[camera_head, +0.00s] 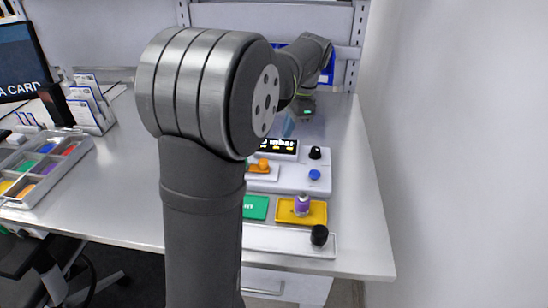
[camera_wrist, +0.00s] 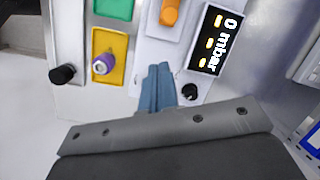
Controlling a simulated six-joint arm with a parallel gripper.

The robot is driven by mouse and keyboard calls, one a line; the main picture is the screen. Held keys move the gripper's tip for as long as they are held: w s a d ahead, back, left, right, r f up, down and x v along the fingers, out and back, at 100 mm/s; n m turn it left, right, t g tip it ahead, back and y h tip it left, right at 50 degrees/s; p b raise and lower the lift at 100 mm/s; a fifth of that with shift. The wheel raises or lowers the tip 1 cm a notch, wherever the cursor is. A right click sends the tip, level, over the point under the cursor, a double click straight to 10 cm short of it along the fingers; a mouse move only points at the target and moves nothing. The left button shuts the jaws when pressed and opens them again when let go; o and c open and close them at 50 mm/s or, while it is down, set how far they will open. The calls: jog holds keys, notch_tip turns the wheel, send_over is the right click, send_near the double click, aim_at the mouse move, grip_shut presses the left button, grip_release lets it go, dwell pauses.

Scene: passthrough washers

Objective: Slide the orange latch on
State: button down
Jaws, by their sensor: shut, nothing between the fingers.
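The orange latch (camera_head: 263,164) sits on a white block in the middle of the device, partly behind my arm in the head view. In the wrist view the orange latch (camera_wrist: 170,12) is at the top edge, partly cut off. My gripper (camera_wrist: 157,72) has its blue fingers shut together with nothing between them. In the wrist view the fingertips are below the latch and apart from it. In the head view my gripper (camera_head: 288,129) is behind the display, at the far side of the device.
A display reading "0 mbar" (camera_wrist: 215,38) and a black knob (camera_wrist: 190,91) are close to the fingers. A purple vial (camera_head: 302,204) stands on a yellow pad (camera_head: 316,214), beside a green pad (camera_head: 256,207). A blue button (camera_head: 314,174) is at the right. A sorting tray (camera_head: 50,170) lies left.

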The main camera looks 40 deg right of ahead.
jog(key=s+d+f+m+t, duration=0.1)
jog(key=s+d+f+m, duration=0.15)
jog(key=m, duration=0.45)
send_near(269, 169)
jog(key=shift+m+y, duration=0.3)
jog(key=shift+y, duration=0.1)
jog(key=f, duration=0.1)
jog(key=s+d+f, duration=0.1)
jog(key=f, duration=0.1)
jog(key=s+d+f, duration=0.1)
jog(key=f, duration=0.1)
jog(key=shift+s, duration=0.1)
jog(key=shift+w+a, duration=0.75)
jog(key=shift+w, duration=0.3)
jog(key=shift+w+a, duration=0.4)
jog(key=shift+w, duration=0.15)
jog(key=shift+w, duration=0.1)
